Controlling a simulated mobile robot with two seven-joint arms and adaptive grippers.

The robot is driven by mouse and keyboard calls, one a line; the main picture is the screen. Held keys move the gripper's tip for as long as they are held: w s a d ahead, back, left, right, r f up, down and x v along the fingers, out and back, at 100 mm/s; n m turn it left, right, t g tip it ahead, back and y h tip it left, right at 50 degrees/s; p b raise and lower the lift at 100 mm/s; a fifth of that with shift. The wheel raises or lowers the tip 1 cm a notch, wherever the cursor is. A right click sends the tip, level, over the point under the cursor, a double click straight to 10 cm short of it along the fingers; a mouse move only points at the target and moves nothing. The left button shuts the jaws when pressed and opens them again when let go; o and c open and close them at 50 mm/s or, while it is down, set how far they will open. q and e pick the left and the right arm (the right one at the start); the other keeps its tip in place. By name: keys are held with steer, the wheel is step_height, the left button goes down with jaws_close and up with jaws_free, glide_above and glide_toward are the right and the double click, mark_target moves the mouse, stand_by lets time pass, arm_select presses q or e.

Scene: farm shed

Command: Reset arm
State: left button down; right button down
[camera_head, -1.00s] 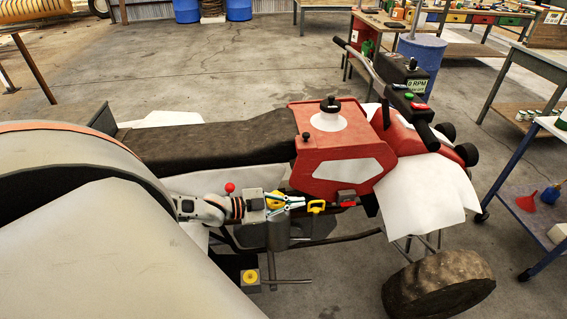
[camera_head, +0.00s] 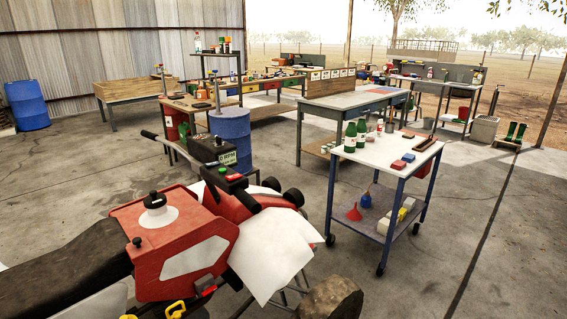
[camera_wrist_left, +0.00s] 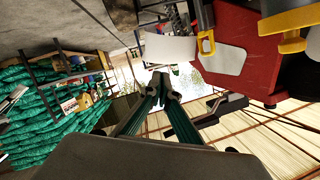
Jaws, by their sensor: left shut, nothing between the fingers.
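My left gripper (camera_wrist_left: 163,84) shows in the left wrist view, its fingers brought together at the tips with nothing between them. It is apart from the red quad bike body (camera_wrist_left: 252,48), which fills the upper right of that view. A yellow hook-shaped handle (camera_wrist_left: 207,43) and a second yellow part (camera_wrist_left: 291,24) show in front of the red body. In the head view the quad bike (camera_head: 180,245) stands at the lower left, with a black-capped white filler on top. Neither gripper shows in the head view. My right gripper is hidden from both views.
A blue-legged trolley (camera_head: 385,150) with green bottles and red blocks stands right of the quad bike. Workbenches (camera_head: 350,101) and a blue drum (camera_head: 230,135) stand behind. Another blue drum (camera_head: 27,105) is at the far left. The concrete floor at the right is clear.

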arm_select(q)
steer(key=s+d+f+n+y, duration=0.1)
steer(key=s+d+f+n, duration=0.1)
steer(key=d, duration=0.3)
steer(key=s+d+f+n+g+y, duration=0.1)
steer(key=s+d+f+n+y, duration=0.1)
steer(key=s+d, duration=0.3)
steer(key=s+d+f+n+g+y, duration=0.1)
steer(key=s+d+f+n, duration=0.2)
steer(key=d, duration=0.2)
steer(key=shift+s, duration=0.2)
